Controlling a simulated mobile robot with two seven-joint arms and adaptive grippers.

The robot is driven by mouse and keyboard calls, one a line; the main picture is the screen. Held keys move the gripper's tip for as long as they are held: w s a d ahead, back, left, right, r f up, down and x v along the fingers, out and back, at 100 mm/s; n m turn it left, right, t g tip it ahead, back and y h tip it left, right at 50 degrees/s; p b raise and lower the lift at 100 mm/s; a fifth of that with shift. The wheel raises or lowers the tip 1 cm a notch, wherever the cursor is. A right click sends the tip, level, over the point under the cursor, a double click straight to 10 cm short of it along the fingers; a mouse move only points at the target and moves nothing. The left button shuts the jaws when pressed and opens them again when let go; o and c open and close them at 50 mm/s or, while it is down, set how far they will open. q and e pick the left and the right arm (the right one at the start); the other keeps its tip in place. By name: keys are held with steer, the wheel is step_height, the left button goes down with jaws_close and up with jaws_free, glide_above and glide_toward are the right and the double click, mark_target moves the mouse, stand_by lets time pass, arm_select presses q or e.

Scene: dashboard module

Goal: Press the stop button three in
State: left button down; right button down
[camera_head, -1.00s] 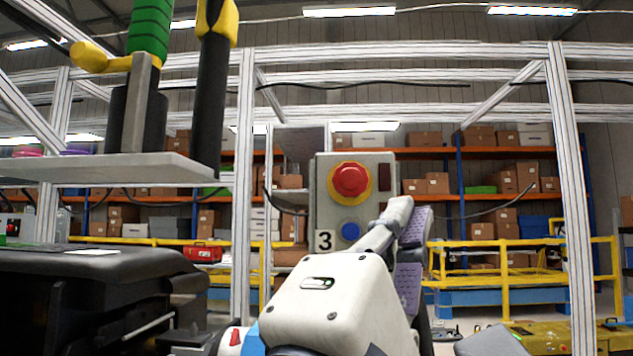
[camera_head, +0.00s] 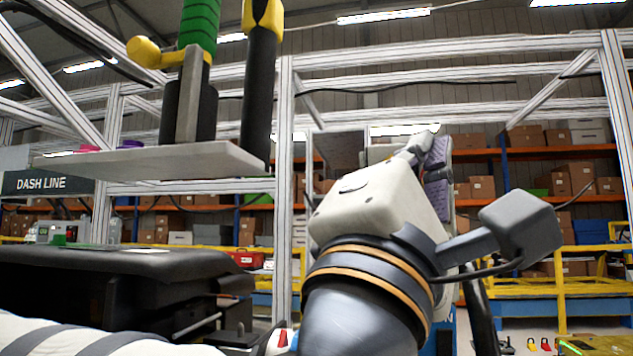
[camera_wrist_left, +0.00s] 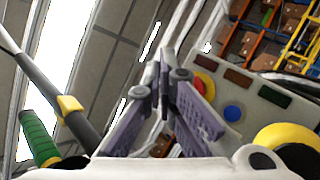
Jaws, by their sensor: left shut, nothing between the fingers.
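My left gripper (camera_head: 424,143) points away from the head camera in front of the control box (camera_head: 379,153), whose face it almost wholly hides there. In the left wrist view the gripper (camera_wrist_left: 164,72) is shut and empty, its purple-grey pads together. The red stop button (camera_wrist_left: 205,86) is just right of the fingers, partly hidden by one of them. The blue button (camera_wrist_left: 232,113) sits lower right on the grey box face (camera_wrist_left: 262,100). I cannot tell whether a fingertip touches the red button. The number 3 label is hidden now. My right gripper is not in view.
A grey shelf (camera_head: 150,163) at left holds a green-gripped tool (camera_head: 199,25) and a black and yellow tool (camera_head: 261,80). Aluminium frame posts (camera_head: 284,190) stand around. A black dashboard (camera_head: 120,270) lies lower left. Shelves with boxes stand behind.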

arm_select(q)
steer(key=w, duration=0.2)
steer(key=w+d, duration=0.1)
steer(key=w, duration=0.1)
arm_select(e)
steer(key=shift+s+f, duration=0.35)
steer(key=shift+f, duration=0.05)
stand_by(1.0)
arm_select(q)
steer(key=shift+w+d, duration=0.2)
steer(key=shift+w, duration=0.15)
steer(key=shift+w+d, duration=0.1)
steer(key=shift+w, duration=0.3)
stand_by(0.5)
steer(key=shift+s+a, duration=0.25)
steer(key=shift+s, duration=0.5)
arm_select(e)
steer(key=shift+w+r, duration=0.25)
